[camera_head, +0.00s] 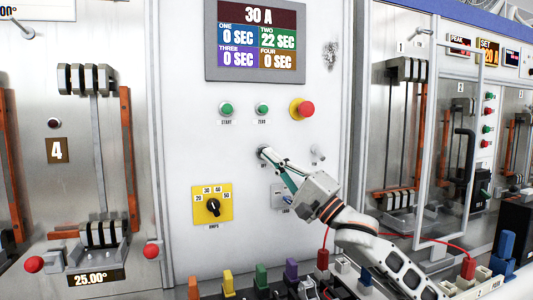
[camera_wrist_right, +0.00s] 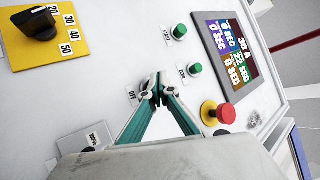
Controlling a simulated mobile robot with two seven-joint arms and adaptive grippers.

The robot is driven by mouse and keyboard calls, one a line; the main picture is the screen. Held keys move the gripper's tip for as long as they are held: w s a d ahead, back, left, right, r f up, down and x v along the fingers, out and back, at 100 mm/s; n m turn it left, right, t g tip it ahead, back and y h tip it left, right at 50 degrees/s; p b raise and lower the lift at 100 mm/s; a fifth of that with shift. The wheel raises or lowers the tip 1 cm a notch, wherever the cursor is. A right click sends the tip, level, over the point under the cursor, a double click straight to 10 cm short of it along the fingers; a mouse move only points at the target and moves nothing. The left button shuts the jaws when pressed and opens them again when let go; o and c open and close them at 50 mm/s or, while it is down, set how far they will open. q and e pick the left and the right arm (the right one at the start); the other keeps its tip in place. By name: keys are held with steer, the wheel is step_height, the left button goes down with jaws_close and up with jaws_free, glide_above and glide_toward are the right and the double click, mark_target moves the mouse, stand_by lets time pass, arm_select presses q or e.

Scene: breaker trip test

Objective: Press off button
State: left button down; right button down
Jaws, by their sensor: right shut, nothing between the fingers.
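My right gripper (camera_head: 268,156) reaches up and left to the white panel front, with its fingertips together at the spot above the OFF label. In the right wrist view the closed fingertips (camera_wrist_right: 156,92) meet at the panel beside the OFF label (camera_wrist_right: 132,95). The off button itself is mostly hidden behind the fingertips. I cannot tell whether they touch it or whether it is pressed in. Nothing is held between the fingers. My left gripper is not in view.
Above are the green START button (camera_head: 227,109), the green ZERO button (camera_head: 262,109) and a red button on a yellow base (camera_head: 306,109). A display (camera_head: 257,42) reads 30 A. A yellow AMPS dial (camera_head: 213,206) is lower left. Colored plugs (camera_head: 262,276) stand along the bottom.

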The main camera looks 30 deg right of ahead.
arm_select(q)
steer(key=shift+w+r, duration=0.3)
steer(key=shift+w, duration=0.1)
arm_select(e)
steer(key=shift+w, duration=0.1)
